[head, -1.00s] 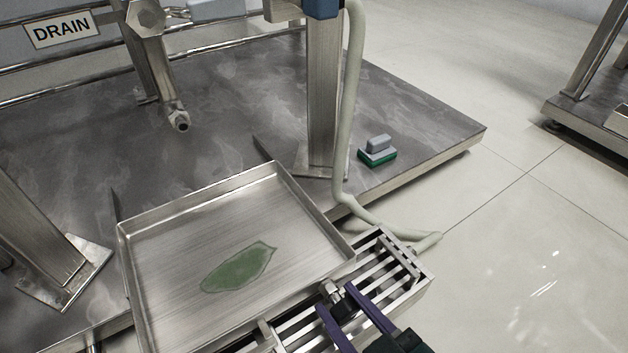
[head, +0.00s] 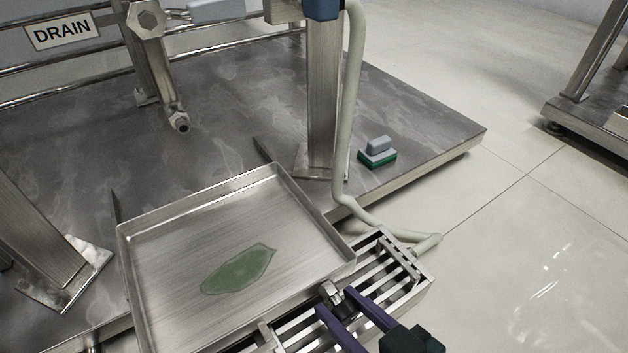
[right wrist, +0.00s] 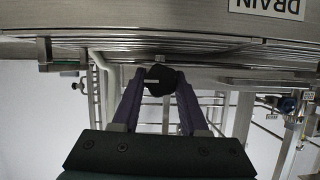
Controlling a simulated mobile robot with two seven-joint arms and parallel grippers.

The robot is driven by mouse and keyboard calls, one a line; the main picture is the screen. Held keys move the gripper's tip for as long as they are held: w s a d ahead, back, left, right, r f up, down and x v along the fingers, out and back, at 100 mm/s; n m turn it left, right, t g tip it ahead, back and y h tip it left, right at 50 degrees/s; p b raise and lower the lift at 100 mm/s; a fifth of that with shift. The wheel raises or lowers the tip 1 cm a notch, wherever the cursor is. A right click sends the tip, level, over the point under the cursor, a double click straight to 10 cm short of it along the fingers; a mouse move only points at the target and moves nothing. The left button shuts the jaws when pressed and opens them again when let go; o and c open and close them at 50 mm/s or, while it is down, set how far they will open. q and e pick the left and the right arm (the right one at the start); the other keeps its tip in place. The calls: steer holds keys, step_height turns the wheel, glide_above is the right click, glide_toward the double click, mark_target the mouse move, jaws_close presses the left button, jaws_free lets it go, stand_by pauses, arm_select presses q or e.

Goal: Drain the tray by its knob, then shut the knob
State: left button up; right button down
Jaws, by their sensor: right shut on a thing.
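The metal tray (head: 190,231) sits at the lower middle of the head view, with a flat green puddle (head: 240,269) on its floor. My right gripper (head: 336,302), with purple fingers, is at the tray's near right corner, over the slatted grate. In the right wrist view its fingers (right wrist: 160,84) are shut on a dark round knob (right wrist: 164,76) with a pale mark on its face. In the head view the fingers hide most of the knob, and the tray's outlet cannot be made out. My left gripper is not in view.
A slatted metal grate (head: 405,262) lies beside the tray. A pale hose (head: 350,110) runs down a steel post (head: 323,105) to the floor. A green and grey block (head: 377,155) lies on the skid plate. A DRAIN sign (head: 61,32) hangs at the back left.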

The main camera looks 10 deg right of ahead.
steer(key=shift+c, duration=2.2)
jaws_free()
steer(key=shift+s+d+r+p, duration=0.1)
steer(key=shift+s+r+p, duration=0.1)
steer(key=shift+s+p, duration=0.1)
steer(key=p+v, duration=0.5)
steer(key=v, duration=0.4)
steer(key=shift+s, duration=0.15)
steer(key=shift+d, duration=0.1)
